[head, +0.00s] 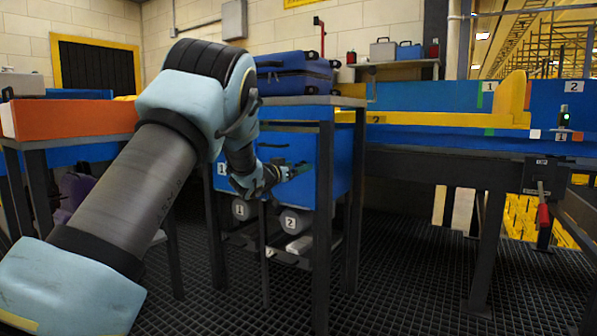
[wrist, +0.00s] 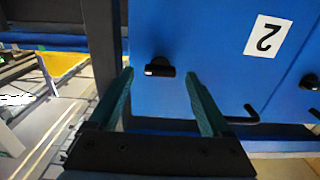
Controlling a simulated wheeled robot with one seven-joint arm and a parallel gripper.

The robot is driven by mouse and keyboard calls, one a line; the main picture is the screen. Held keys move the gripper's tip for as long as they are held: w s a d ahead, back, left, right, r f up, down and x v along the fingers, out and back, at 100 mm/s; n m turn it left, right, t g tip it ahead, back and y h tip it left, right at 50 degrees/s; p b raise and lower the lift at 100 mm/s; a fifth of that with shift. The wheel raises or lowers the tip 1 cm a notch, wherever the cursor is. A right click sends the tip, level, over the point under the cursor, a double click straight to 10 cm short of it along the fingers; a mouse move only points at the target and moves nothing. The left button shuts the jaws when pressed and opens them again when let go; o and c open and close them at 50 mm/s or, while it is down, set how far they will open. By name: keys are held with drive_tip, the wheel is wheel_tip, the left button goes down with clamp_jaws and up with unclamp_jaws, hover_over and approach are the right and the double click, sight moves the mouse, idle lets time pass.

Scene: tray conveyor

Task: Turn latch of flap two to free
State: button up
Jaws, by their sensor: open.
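Flap two is the blue panel (wrist: 215,45) with a white "2" label (wrist: 268,37) in the wrist view, where the label appears turned. A small black latch (wrist: 159,68) sits on the panel. My gripper (wrist: 160,74) is open, with one green finger on each side of the latch in the picture. No contact shows, and I cannot tell the depth gap. A black hooked handle (wrist: 243,116) is right of the fingers. In the head view my gripper (head: 297,169) is at the blue cabinet (head: 343,160), hiding the latch.
A second black knob (wrist: 311,82) is on the neighbouring panel. A blue suitcase (head: 295,75) lies on the table above the cabinet. Dark table legs (head: 322,220) stand close to my arm. Grey rollers (head: 292,221) lie below. The conveyor (head: 450,135) is to the right.

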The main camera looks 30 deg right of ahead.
drive_tip(key=shift+w+d, duration=0.35)
drive_tip(key=shift+d, duration=0.3)
drive_tip(key=shift+c, duration=0.3)
clamp_jaws()
drive_tip(key=shift+m, duration=0.3)
drive_tip(key=shift+s+f+m+b, duration=0.1)
drive_tip(key=shift+m+b, duration=1.45)
drive_tip(key=shift+m, duration=2.75)
drive_tip(key=shift+s+f+m+b, duration=0.1)
drive_tip(key=shift+m+b, duration=1.45)
drive_tip(key=shift+m, duration=2.75)
